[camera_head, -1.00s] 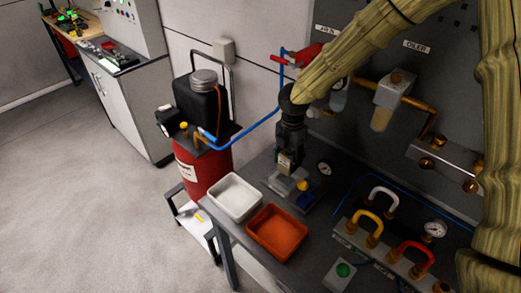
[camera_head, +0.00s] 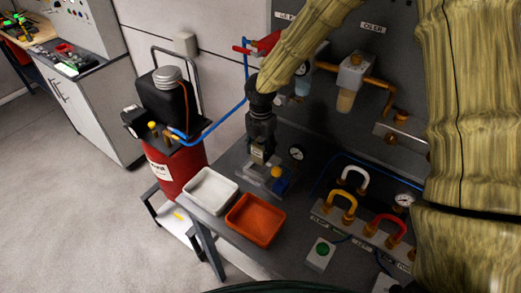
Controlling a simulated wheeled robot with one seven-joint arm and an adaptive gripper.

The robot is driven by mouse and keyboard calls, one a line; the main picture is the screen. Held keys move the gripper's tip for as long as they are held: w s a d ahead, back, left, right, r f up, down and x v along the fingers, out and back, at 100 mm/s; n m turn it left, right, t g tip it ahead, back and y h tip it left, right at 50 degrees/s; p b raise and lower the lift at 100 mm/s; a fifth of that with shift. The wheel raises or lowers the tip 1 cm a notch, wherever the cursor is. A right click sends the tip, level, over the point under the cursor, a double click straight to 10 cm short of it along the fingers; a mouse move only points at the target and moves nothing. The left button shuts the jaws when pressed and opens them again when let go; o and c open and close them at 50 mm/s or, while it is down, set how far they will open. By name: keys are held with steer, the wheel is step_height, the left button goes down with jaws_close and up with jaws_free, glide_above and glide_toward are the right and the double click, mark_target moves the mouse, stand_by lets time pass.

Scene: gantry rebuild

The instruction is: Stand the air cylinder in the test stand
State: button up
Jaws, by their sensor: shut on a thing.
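My gripper (camera_head: 261,140) points down over the bench, left of a small gauge. It is shut on a small pale metallic thing (camera_head: 258,155), which looks like the air cylinder; the dark fingers hide most of it. I cannot tell whether the held thing touches the fixture.
A white tray (camera_head: 210,205) and an orange tray (camera_head: 252,240) sit at the bench's front left. A red compressor tank (camera_head: 172,165) with a blue hose stands left of the bench. Hose fittings on a manifold (camera_head: 365,236) lie to the right. A panel with piping rises behind.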

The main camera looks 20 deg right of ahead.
steer(key=shift+f+b, duration=1)
steer(key=shift+b, duration=1.5)
steer(key=shift+f+b, duration=0.1)
steer(key=shift+b, duration=0.4)
steer(key=shift+b, duration=0.65)
steer(key=shift+f+p, duration=0.7)
steer(key=shift+p, duration=0.15)
steer(key=shift+f+p, duration=0.35)
steer(key=shift+f, duration=0.5)
steer(key=o, duration=1.4)
